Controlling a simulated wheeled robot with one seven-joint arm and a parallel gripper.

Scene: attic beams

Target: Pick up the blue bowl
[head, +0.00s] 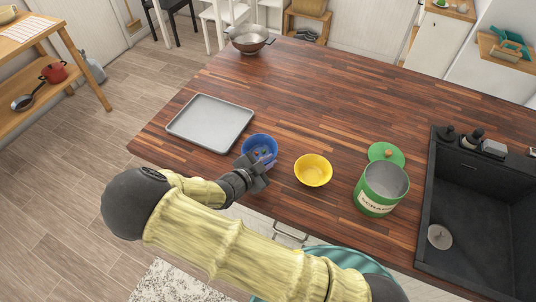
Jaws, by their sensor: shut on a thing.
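The blue bowl (260,143) is on the wooden counter, near its front edge, with small dark and reddish bits inside it. My gripper (264,161) is at the near side of the bowl, shut on its rim. The fingers hide part of the bowl's near wall. I cannot tell whether the bowl's base touches the counter.
A yellow bowl (313,170) stands close to the right. A grey tray (210,123) lies to the left. A green canister (381,189) with its lid (387,153) and a black sink (475,215) are further right. A metal pot (249,39) stands at the far edge. The counter's middle (340,95) is clear.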

